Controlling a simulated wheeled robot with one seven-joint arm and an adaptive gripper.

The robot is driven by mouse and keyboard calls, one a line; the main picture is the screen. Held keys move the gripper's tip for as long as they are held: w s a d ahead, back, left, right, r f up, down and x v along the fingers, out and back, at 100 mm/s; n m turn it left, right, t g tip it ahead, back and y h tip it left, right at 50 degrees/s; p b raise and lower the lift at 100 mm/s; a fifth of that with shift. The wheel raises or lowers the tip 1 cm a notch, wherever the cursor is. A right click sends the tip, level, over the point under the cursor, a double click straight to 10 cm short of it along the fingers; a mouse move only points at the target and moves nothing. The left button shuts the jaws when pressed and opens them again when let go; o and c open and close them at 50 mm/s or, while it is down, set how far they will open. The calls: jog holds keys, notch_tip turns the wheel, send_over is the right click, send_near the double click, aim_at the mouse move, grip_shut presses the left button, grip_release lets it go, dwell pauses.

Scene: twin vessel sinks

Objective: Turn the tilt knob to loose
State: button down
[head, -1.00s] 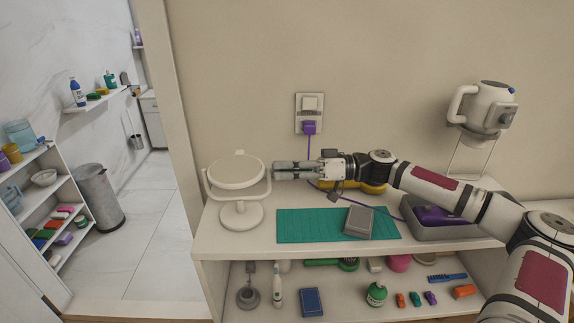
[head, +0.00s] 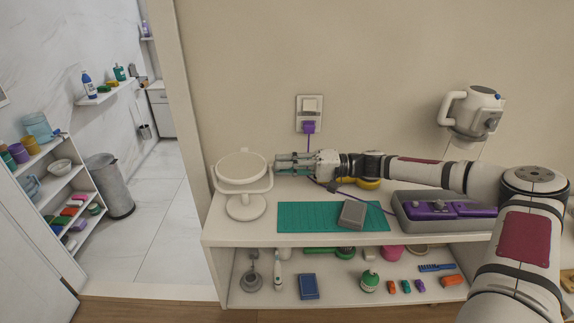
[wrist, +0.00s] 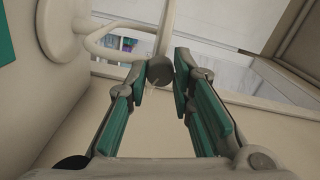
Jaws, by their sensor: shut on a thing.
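A round white mirror (head: 241,167) sits tilted in a forked frame on a round-based stand (head: 246,207) at the left end of the shelf top. Its tilt knob, a small dark grey cylinder (wrist: 160,71), is on the right side of the frame. My gripper (head: 278,163) reaches in from the right at the height of the frame's right arm. In the wrist view my gripper (wrist: 161,73) has its teal-padded fingertips on either side of the knob, shut on it. The knob is hardly visible in the head view, and its setting cannot be read.
A teal mat (head: 300,217) with a grey box (head: 352,214) lies right of the stand. Behind are a yellow object (head: 368,184) and a wall outlet with a purple plug (head: 308,127). A grey tray (head: 410,222) with purple items stands right. The lower shelf holds several small things.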

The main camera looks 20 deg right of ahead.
jog(key=shift+r+m, duration=0.1)
jog(key=shift+m, duration=0.4)
jog(key=c, duration=1.4)
grip_release()
jog(key=v, duration=1.2)
